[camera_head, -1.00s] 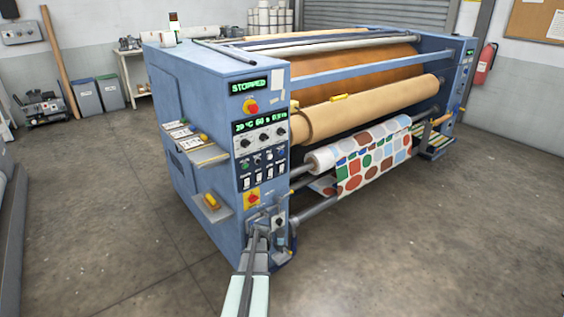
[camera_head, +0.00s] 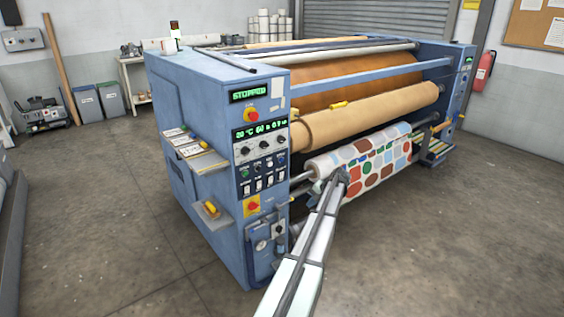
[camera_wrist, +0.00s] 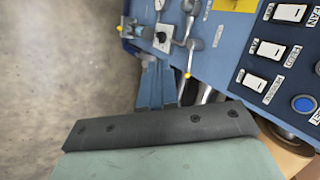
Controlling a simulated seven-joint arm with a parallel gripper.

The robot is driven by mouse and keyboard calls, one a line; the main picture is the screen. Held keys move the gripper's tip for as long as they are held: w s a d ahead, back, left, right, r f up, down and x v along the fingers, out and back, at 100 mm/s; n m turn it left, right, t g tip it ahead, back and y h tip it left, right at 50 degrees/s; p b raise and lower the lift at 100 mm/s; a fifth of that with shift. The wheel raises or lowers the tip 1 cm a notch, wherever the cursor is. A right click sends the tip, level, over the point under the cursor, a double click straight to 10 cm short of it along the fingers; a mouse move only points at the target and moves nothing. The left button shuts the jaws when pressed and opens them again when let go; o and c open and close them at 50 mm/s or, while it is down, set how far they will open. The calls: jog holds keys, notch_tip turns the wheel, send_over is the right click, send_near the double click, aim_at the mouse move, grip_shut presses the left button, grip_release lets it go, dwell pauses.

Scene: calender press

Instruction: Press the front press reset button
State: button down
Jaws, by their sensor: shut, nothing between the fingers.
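The blue reset button (camera_wrist: 305,103) is at the right edge of the wrist view, on the dark control panel of the blue press. Its label is partly cut off by the frame. In the head view the front control panel (camera_head: 262,172) shows small buttons and switches below the lit displays. My gripper (camera_head: 337,178) is shut and empty, to the right of this panel, in front of the dotted fabric roll in the picture. It appears apart from the button. Whether it touches the roll cannot be told.
A gauge and yellow-tipped valve levers (camera_wrist: 190,42) are on the lower panel. Side shelves (camera_head: 212,212) stick out at the left. The floor (camera_head: 440,250) in front is clear.

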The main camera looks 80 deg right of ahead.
aim_at(282, 160)
jog(key=w+d+r+t+y, duration=0.1)
jog(key=w+d+r+t, duration=0.4)
jog(key=d+r, duration=0.3)
notch_tip(282, 160, up, 3)
jog(key=shift+w+d+r+m+t, duration=0.15)
jog(key=shift+m+t, duration=0.25)
jog(key=shift+t, duration=0.5)
jog(key=shift+d, duration=0.15)
jog(key=w+d, duration=0.6)
jog(key=shift+w+d, duration=0.2)
jog(key=shift+w, duration=0.05)
dwell(1.5)
jog(key=shift+w+d, duration=0.15)
